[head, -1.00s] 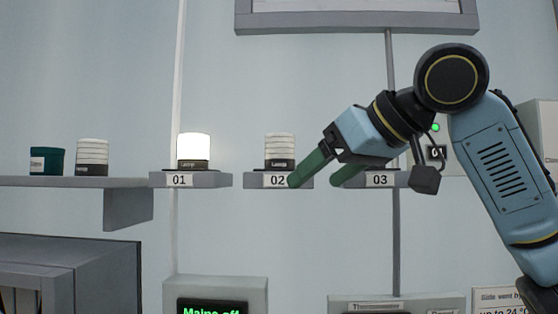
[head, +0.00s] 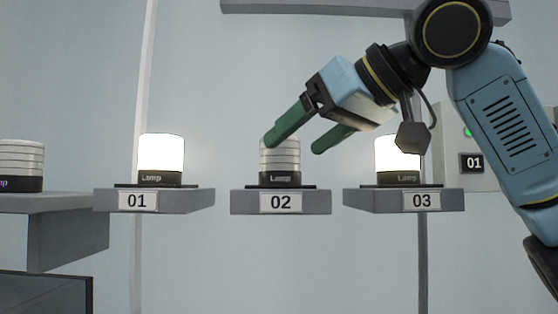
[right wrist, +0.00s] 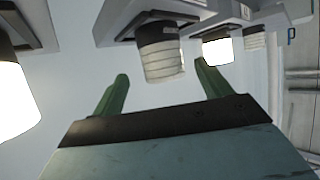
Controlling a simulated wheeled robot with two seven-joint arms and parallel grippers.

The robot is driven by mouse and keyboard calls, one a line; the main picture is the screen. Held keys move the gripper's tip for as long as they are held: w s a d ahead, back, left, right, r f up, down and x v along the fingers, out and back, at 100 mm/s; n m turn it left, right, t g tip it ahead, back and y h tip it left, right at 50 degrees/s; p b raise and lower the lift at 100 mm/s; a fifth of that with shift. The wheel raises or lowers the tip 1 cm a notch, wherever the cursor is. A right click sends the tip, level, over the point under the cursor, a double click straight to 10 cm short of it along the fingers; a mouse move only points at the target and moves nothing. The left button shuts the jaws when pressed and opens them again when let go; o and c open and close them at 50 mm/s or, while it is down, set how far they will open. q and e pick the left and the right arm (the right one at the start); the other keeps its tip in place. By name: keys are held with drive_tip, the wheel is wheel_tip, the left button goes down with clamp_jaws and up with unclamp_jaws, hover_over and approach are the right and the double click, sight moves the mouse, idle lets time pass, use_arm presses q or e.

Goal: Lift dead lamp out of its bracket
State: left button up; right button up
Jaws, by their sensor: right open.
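The unlit lamp (head: 280,162), white and ribbed with a black base, stands upright in bracket 02 (head: 243,203). My right gripper (head: 294,145) has green fingers and is open and empty. In the head view its left finger overlaps the lamp's top left edge and the other finger is right of the lamp. In the right wrist view the unlit lamp (right wrist: 162,55) appears upside down, ahead of and between the spread fingers (right wrist: 161,72). I cannot tell that either finger touches it. My left gripper is not in view.
Lit lamps stand on both sides, in bracket 01 (head: 108,200) and bracket 03 (head: 375,201). My right arm partly covers the lit lamp of 03 (head: 392,158). Another unlit ribbed lamp (head: 22,160) stands on a shelf (head: 65,201) at left. A wall box (head: 452,172) is at right.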

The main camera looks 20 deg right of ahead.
sight(280, 156)
drive_tip(key=shift+w+a+f, duration=0.25)
drive_tip(key=shift+w+a, duration=0.1)
drive_tip(key=p+x, duration=0.1)
drive_tip(key=x, duration=0.2)
drive_tip(key=shift+w+a+f, duration=0.2)
drive_tip(key=shift+w+f, duration=0.05)
drive_tip(key=shift+w+a+f+p, duration=0.1)
drive_tip(key=shift+w+f+p, duration=0.1)
drive_tip(key=shift+p, duration=0.1)
drive_tip(key=shift+s, duration=0.15)
drive_tip(key=shift+c, duration=0.6)
drive_tip(key=c, duration=0.9)
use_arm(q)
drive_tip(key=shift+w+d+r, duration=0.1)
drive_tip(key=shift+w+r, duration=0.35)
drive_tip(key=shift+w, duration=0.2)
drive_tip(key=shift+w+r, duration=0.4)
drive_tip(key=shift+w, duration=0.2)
use_arm(e)
drive_tip(key=shift+r, duration=0.1)
drive_tip(key=shift+c, duration=0.6)
drive_tip(key=shift+r, duration=0.1)
